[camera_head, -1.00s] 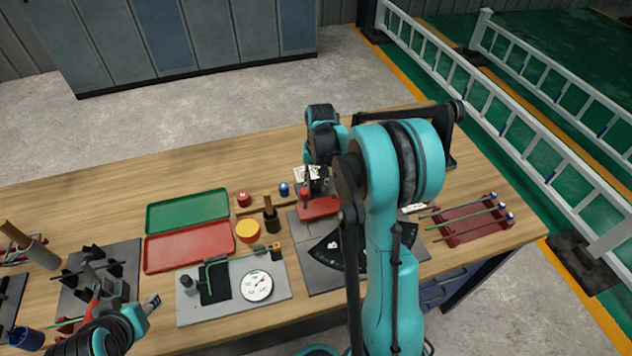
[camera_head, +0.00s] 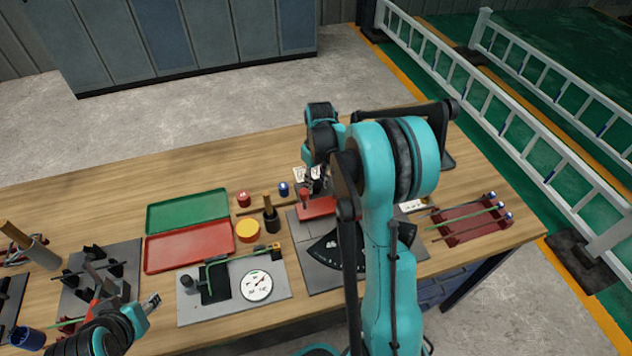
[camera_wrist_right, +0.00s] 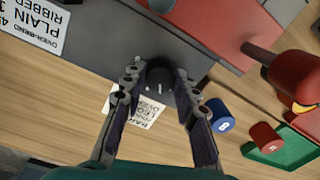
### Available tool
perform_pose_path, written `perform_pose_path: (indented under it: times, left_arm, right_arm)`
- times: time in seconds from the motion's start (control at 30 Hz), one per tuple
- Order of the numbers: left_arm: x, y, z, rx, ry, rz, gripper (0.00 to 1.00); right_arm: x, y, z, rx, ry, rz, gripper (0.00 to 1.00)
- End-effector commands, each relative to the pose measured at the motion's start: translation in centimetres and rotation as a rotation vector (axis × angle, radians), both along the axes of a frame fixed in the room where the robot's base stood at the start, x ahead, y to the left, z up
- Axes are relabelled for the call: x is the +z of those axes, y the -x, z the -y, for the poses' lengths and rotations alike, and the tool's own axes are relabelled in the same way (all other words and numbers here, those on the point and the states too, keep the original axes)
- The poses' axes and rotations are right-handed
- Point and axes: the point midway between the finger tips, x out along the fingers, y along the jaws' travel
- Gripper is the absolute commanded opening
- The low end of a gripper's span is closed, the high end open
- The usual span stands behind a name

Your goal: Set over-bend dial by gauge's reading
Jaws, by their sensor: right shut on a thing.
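The over-bend dial is a small dark knob (camera_wrist_right: 165,78) with white marks beside it on a grey plate. My right gripper (camera_wrist_right: 158,98) has its fingers on both sides of the knob and is shut on it. In the head view this gripper (camera_head: 316,186) is partly hidden by its arm, and the knob cannot be made out. The gauge (camera_head: 257,286) is a round white dial on a pale plate with a green bent bar (camera_head: 228,260); its reading is too small to tell. My left gripper (camera_head: 150,302) is low at the left, apart from these; its jaw state is unclear.
A red block with a handle (camera_wrist_right: 295,80) is close to the right gripper. Blue (camera_wrist_right: 217,115) and red (camera_wrist_right: 265,137) cylinders stand nearby. Printed cards (camera_wrist_right: 35,25) lie around the plate. Green (camera_head: 188,210) and red (camera_head: 190,247) trays and a red bar rack (camera_head: 470,222) flank the work area.

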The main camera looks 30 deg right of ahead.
Motion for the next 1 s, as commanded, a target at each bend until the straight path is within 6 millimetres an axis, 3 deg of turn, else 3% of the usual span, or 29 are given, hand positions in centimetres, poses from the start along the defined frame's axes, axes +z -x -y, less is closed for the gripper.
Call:
perform_pose_path:
  times: [0.47, 0.5, 0.57, 0.87, 1.0]
  left_arm:
    - [0.01, 0.01, 0.0, 0.0, 0.0, 0.0, 0.42]
    - [0.0, 0.0, 0.0, 0.0, 0.0, 0.0, 0.42]
    - [0.0, 0.0, 0.0, 0.0, 0.0, 0.0, 0.42]
    - [0.01, 0.01, 0.0, 0.0, 0.0, 0.0, 0.42]
    - [0.01, 0.0, 0.0, 0.0, 0.0, 0.0, 0.42]
  right_arm:
    - [-0.01, 0.0, 0.01, 0.015, 0.0, 0.0, 0.0]
    - [-0.01, 0.0, 0.02, 0.015, 0.0, 0.0, 0.32]
    - [-0.01, 0.0, 0.01, 0.014, 0.0, 0.0, 0.48]
    - [0.03, -0.01, 0.01, 0.014, 0.0, 0.0, 0.5]
    - [0.98, -0.03, 0.06, 0.014, 0.0, 0.0, 0.5]
